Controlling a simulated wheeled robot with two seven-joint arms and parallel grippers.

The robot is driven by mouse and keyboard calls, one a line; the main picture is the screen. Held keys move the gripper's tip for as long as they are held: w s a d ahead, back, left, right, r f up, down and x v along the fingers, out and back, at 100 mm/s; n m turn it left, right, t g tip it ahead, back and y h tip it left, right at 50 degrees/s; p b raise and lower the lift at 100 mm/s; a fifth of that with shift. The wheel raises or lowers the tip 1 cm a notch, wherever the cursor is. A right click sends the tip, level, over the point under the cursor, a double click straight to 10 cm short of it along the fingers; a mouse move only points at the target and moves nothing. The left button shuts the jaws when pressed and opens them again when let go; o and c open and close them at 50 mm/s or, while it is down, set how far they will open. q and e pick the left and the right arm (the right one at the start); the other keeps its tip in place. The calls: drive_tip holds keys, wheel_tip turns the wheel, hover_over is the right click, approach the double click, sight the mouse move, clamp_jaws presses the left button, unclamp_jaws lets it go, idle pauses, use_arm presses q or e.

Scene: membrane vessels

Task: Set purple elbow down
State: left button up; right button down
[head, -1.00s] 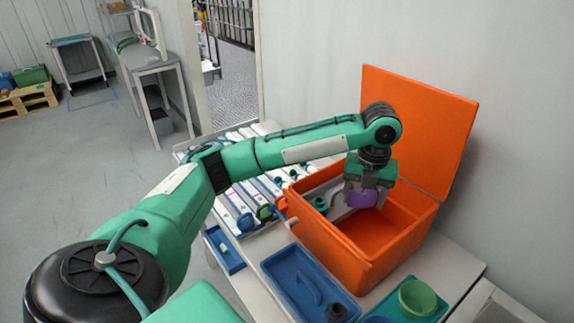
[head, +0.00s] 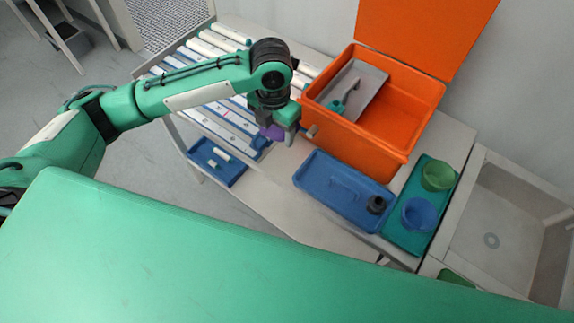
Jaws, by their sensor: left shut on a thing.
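The purple elbow (head: 268,132) is in my left gripper (head: 277,126), whose jaws are shut on it. Gripper and elbow are outside the orange box (head: 352,142), left of its near-left corner, over the pale table beside the rack of white tubes. Fingers hide part of the elbow, and I cannot tell whether it touches the surface below. A blue piece (head: 259,144) shows just below and left of it. My right gripper is not in view.
The orange box is open, with a grey divider (head: 362,84) and a teal piece (head: 336,106) inside. A blue tray (head: 325,187) holds a black ring (head: 376,204). A teal tray (head: 408,238) holds green and blue bowls. A small blue tray (head: 232,176) sits lower left. A sink (head: 500,220) is at right.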

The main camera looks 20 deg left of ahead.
use_arm(q)
drive_tip(key=p, duration=0.3)
hover_over(278, 172)
wheel_tip(278, 172, down, 12)
drive_tip(key=shift+s+f, duration=0.1)
drive_tip(key=shift+f, duration=0.5)
wheel_tip(278, 172, down, 3)
drive_tip(key=shift+f+p, duration=0.1)
drive_tip(key=shift+p, duration=0.25)
drive_tip(key=shift+f, duration=0.2)
drive_tip(key=o, duration=0.7)
drive_tip(key=shift+f, duration=0.1)
